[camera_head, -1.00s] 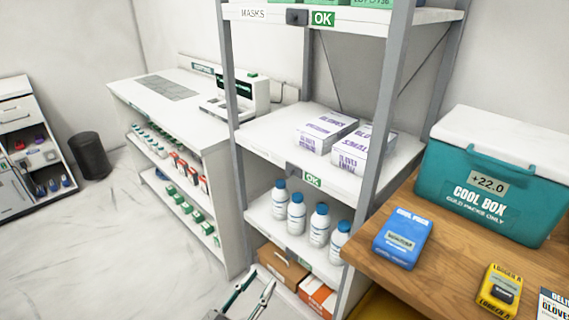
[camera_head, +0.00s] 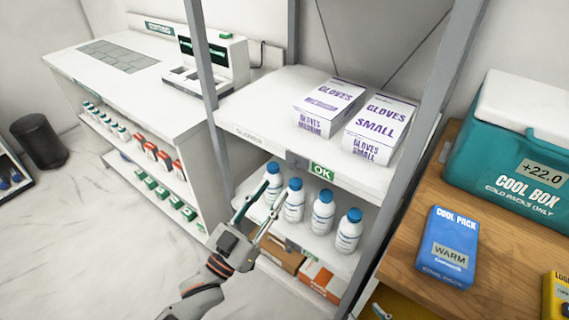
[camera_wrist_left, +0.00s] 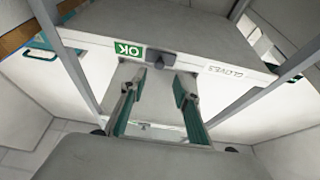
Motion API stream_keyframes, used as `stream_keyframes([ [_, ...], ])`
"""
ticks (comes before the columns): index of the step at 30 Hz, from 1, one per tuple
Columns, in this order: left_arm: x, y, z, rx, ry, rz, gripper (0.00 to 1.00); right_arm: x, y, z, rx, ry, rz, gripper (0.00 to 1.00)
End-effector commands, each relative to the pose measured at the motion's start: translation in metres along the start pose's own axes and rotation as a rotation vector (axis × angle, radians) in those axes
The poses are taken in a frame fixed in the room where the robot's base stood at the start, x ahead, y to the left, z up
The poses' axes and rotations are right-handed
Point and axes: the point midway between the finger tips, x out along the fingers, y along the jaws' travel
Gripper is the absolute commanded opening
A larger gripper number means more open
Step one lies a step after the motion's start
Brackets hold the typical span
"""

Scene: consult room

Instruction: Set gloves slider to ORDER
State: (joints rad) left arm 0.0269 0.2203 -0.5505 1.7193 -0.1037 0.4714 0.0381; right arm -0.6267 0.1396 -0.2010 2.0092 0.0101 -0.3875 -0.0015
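The gloves slider is a small dark grey knob (camera_head: 291,160) on the front edge of the middle shelf. It sits between the GLOVES label (camera_head: 249,136) and a green OK plate (camera_head: 321,171), which is uncovered. The left wrist view shows the knob (camera_wrist_left: 160,62) just beyond my fingertips, beside the OK plate (camera_wrist_left: 129,51). My left gripper (camera_head: 270,198) is open and empty, in front of and below the shelf edge, apart from the knob. Its two fingers (camera_wrist_left: 156,85) stand apart in the wrist view. A small fingertip-like part (camera_head: 380,312) at the bottom edge may be my right gripper.
Two glove boxes (camera_head: 328,106) stand on the middle shelf. White bottles with blue caps (camera_head: 322,211) stand on the shelf below, close to my left gripper. A grey shelf post (camera_head: 201,65) rises at the left. The wooden table (camera_head: 415,235) is at the right.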

Motion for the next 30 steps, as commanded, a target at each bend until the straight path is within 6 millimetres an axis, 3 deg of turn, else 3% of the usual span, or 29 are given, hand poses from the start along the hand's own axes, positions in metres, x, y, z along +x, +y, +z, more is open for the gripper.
stream_keyframes([
  [9,0.047,0.000,-0.002,0.001,0.003,-0.001,0.31,-0.006,-0.003,0.008,0.001,-0.016,-0.005,0.40],
  [15,0.068,0.000,-0.001,0.000,0.002,-0.001,0.31,-0.005,-0.002,0.006,0.001,-0.012,-0.004,0.40],
  [26,0.073,0.000,0.000,0.000,-0.001,-0.001,0.31,-0.001,0.000,-0.001,0.000,0.001,-0.001,0.40],
  [30,0.073,0.000,0.000,0.000,-0.001,-0.001,0.00,0.000,0.000,-0.002,0.000,0.002,-0.001,0.40],
])
